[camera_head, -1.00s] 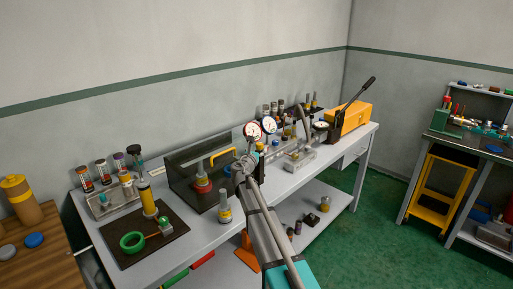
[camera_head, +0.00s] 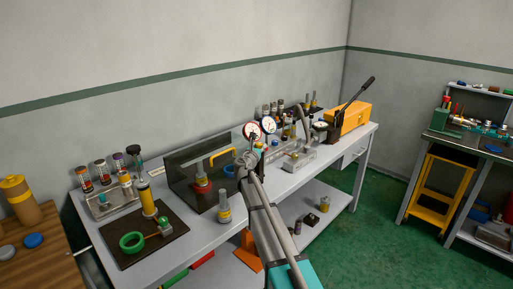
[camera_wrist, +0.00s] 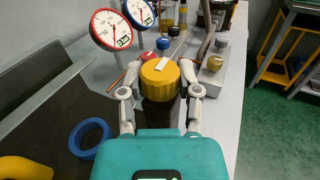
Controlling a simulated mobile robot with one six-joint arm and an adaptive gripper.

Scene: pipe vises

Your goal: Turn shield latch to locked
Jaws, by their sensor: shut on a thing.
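A round yellow knob (camera_wrist: 158,84) with a white bar mark on top sits between my fingers in the wrist view; I take it for the shield latch. The white bar points up and to the right. My gripper (camera_wrist: 160,76) is shut on the knob, one finger on each side. In the head view my gripper (camera_head: 247,158) is at the right end of the dark see-through shield (camera_head: 185,179), and hides the knob there. The shield's yellow handle (camera_head: 222,154) is left of my gripper; it also shows in the wrist view (camera_wrist: 24,169).
Two dial gauges, red-rimmed (camera_wrist: 111,30) and blue-rimmed (camera_wrist: 139,11), stand just beyond the knob on its left. A grey hose (camera_wrist: 207,35) and a block with a brass knob (camera_wrist: 213,67) are close on the right. A blue ring (camera_wrist: 89,138) lies behind the shield.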

